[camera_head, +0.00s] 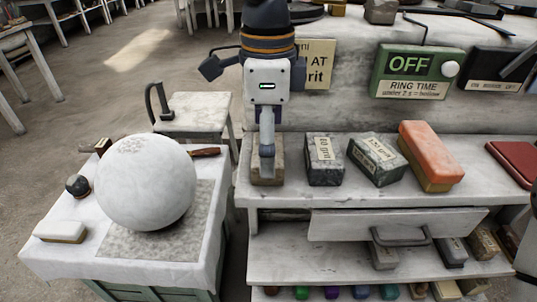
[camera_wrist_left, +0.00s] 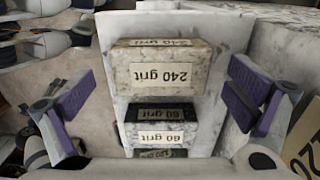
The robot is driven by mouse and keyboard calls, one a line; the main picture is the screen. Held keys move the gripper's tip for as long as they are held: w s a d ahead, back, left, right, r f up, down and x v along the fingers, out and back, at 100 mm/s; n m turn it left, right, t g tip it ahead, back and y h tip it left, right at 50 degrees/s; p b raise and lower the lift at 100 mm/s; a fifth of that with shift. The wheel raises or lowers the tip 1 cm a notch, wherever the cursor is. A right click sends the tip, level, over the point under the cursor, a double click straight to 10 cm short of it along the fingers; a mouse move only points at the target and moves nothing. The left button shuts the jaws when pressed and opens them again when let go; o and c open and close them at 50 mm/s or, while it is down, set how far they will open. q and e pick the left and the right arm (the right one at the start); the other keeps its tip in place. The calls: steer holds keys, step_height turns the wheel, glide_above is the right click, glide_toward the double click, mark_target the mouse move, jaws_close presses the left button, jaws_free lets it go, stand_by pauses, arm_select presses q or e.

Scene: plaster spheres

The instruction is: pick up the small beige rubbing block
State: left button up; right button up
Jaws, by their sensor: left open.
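The small beige rubbing block (camera_head: 268,170) sits at the left end of the stone shelf in the head view, partly hidden by my left gripper. In the left wrist view the beige block (camera_wrist_left: 165,72) has a "240 grit" label. My left gripper (camera_head: 267,148) points down over the block. In the left wrist view my left gripper (camera_wrist_left: 165,88) is open, one finger on each side of the block with gaps between. I cannot tell how far the fingertips are above the shelf. My right gripper is not in view.
Dark grey blocks (camera_head: 323,160) and (camera_head: 377,158) stand to the right of it, then an orange block (camera_head: 430,157). A dark "60 grit" block (camera_wrist_left: 160,124) is close by in the left wrist view. A big plaster sphere (camera_head: 145,184) is on a cloth-covered table at left.

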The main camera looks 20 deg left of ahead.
arm_select(q)
steer(key=shift+f, duration=0.85)
steer(key=c, duration=1.6)
step_height(320, 180, up, 3)
steer(key=shift+w+r, duration=0.15)
steer(key=s+d+r, duration=0.1)
steer(key=r, duration=0.2)
steer(key=s+d+r, duration=0.1)
steer(key=shift+s+d+r+p, duration=0.3)
steer(key=shift+d+r+p, duration=0.05)
steer(key=shift+r, duration=0.05)
steer(key=s+d+r, duration=0.5)
steer(key=s+d, duration=0.2)
steer(key=shift+d, duration=0.4)
steer(key=o, duration=0.7)
steer(key=c, duration=0.4)
